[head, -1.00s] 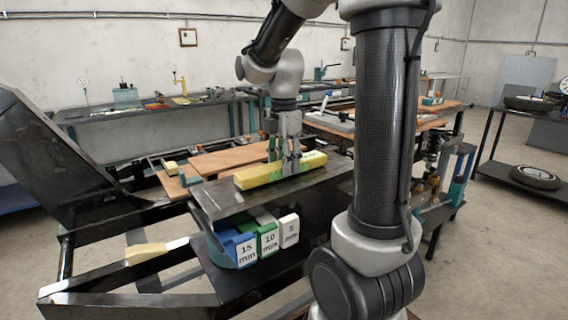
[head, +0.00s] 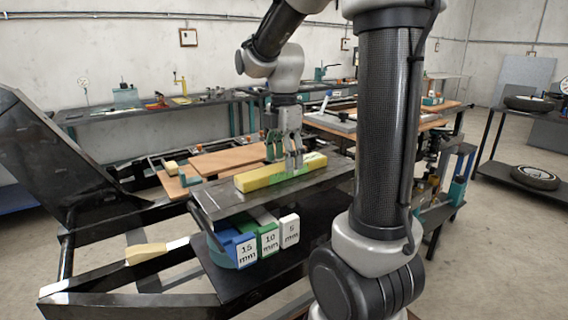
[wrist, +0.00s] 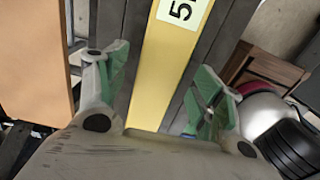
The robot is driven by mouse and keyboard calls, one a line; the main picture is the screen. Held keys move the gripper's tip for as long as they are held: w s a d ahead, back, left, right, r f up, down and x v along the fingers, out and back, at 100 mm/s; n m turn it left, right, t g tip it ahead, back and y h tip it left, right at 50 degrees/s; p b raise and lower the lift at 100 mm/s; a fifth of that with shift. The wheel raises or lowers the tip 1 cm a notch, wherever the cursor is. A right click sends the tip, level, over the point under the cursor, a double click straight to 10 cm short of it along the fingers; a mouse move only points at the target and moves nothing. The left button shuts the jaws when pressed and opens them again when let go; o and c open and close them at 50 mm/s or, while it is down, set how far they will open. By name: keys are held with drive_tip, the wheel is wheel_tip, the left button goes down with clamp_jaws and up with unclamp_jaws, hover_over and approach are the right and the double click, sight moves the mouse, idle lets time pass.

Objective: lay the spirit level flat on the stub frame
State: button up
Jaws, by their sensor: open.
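The spirit level is a long yellow bar (head: 255,180) with a green middle section. It lies flat on a dark grey plate (head: 225,203), which looks like the top of the stub frame. My gripper (head: 284,163) is just above the level, near its middle, with fingers spread. In the wrist view the level (wrist: 160,75) runs between the two open green-padded fingertips of my gripper (wrist: 160,90), with a gap on each side. A pale label with a 5 shows on it.
Blocks marked 15 mm (head: 246,252), 10 mm (head: 269,243) and 5 mm (head: 289,232) stand below the plate's front edge. Wooden boards (head: 215,160) lie behind it. A wood-handled tool (head: 146,253) rests on the black frame at left.

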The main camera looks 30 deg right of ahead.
wheel_tip(320, 180, up, 10)
drive_tip(key=s+a+f+m+t, duration=0.1)
drive_tip(key=s+f+m+t, duration=0.1)
drive_tip(key=s+m, duration=0.6)
drive_tip(key=s+a+f+m+t, duration=0.2)
drive_tip(key=s+f+m, duration=0.2)
drive_tip(key=s+m, duration=0.4)
drive_tip(key=shift+s+f+m, duration=0.25)
drive_tip(key=shift+f+m, duration=0.05)
drive_tip(key=shift+m, duration=0.9)
